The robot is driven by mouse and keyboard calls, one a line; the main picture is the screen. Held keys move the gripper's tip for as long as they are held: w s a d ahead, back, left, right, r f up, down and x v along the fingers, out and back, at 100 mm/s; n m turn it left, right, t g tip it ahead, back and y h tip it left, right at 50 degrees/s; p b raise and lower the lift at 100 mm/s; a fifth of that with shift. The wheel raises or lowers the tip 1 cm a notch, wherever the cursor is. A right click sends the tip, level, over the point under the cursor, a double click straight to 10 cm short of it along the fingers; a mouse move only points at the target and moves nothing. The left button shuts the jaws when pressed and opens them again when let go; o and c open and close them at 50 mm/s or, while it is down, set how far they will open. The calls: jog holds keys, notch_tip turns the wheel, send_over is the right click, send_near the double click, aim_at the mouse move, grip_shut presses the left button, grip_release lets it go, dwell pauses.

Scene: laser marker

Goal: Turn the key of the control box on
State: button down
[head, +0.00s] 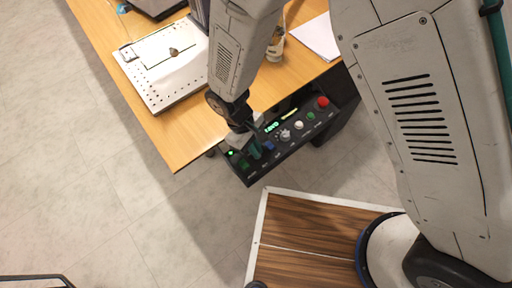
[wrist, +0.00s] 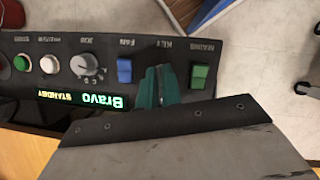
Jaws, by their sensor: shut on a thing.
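The control box (head: 249,179) is a black panel under the table's edge, with a row of buttons and switches. In the wrist view its face (wrist: 200,48) shows upside down, and its display (wrist: 85,101) reads "Bravo STANDBY". My gripper (wrist: 158,74) has green fingers and is shut at the position labelled KEY, between the blue switch (wrist: 124,70) and the green switch (wrist: 199,76). The key itself is hidden by the fingers, so its angle cannot be told. In the head view my gripper (head: 255,150) reaches down onto the panel's left part.
Along the panel sit a knob (wrist: 88,65), a white button (wrist: 49,64), a green button (wrist: 22,62) and a red button (head: 323,101). The wooden table (head: 194,129) holds a perforated plate (head: 160,99) and paper (head: 316,37). A wood-topped platform (head: 300,268) lies below right.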

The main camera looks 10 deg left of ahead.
jog(key=m+g, duration=0.1)
jog(key=m, duration=0.2)
jog(key=m+g+y, duration=0.1)
jog(key=m, duration=0.2)
jog(key=shift+w+d+m, duration=0.1)
jog(key=shift+d+m, duration=0.05)
jog(key=shift+m, duration=0.15)
jog(key=m+y, duration=0.1)
jog(key=m, duration=0.1)
jog(key=m+y, duration=0.1)
jog(key=m, duration=0.2)
jog(key=shift+d+m+g+y, duration=0.1)
jog(key=shift+m+g+y, duration=0.2)
jog(key=shift+g, duration=0.1)
jog(key=c, duration=1.6)
grip_release()
jog(key=v, duration=0.7)
jog(key=shift+w+r, duration=0.15)
jog(key=shift+r, duration=0.25)
